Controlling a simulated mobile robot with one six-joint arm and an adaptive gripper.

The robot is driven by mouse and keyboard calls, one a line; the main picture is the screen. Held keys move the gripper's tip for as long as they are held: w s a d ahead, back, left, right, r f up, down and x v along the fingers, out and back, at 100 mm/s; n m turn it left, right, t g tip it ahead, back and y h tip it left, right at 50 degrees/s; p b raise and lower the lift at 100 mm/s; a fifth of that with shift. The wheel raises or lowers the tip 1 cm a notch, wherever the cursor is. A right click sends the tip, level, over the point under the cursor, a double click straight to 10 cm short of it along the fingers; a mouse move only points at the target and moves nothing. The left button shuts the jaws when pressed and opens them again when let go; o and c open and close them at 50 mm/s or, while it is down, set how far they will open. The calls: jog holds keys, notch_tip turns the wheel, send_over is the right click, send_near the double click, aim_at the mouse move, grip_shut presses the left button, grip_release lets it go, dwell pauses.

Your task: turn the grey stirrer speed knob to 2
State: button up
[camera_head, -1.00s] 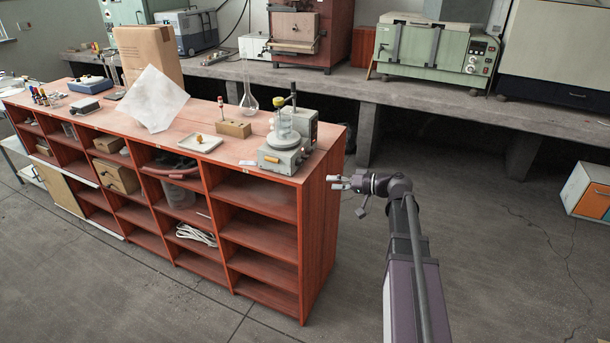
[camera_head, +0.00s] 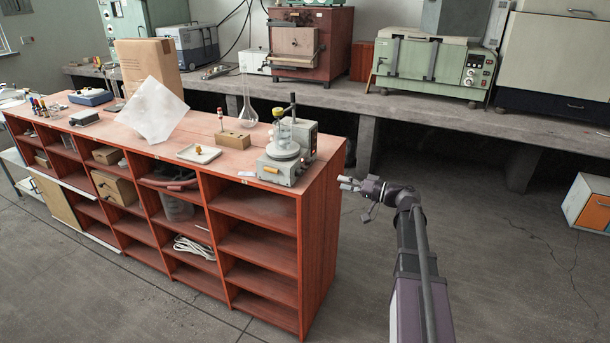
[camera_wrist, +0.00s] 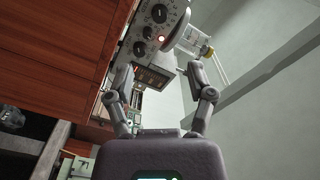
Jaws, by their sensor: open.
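The grey stirrer (camera_head: 284,171) stands on the right end of the red shelf unit, with a glass vessel (camera_head: 284,134) on its round top. My gripper (camera_head: 347,183) is open and empty, right of the shelf unit and apart from the stirrer. In the wrist view its fingers (camera_wrist: 160,76) are spread below the knobs, touching nothing.
The red shelf unit (camera_head: 318,235) has a solid right side close to my gripper. A wooden block (camera_head: 233,140), a white tray (camera_head: 199,154) and a flask (camera_head: 247,105) stand left of the stirrer. Floor to the right is clear up to an orange-fronted cabinet (camera_head: 590,205).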

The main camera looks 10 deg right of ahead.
aim_at(302, 173)
jog(key=x, duration=1.3)
grip_shut()
